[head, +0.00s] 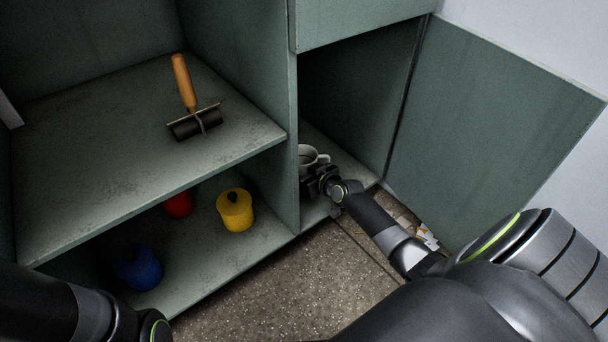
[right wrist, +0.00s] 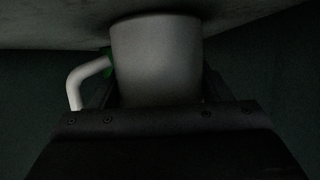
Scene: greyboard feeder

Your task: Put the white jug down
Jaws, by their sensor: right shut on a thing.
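The white jug (head: 307,154) is inside the right-hand cupboard compartment, low and near its front edge. My right gripper (head: 318,178) is shut on it. In the right wrist view the jug (right wrist: 156,60) shows as a pale, dim cylinder with its handle (right wrist: 78,83) out to the left. A surface lies along the top of that view, next to the jug's end; I cannot tell whether they touch. The fingers are mostly hidden behind the jug and the gripper body. My left arm shows at the lower left in the head view, but its gripper fingers are not visible.
A roller with a wooden handle (head: 184,82) lies on the upper left shelf (head: 90,170). Below are a yellow container (head: 235,211), a red one (head: 178,204) and a blue one (head: 139,267). A divider (head: 285,120) stands left of the jug; an open door (head: 490,130) is at right.

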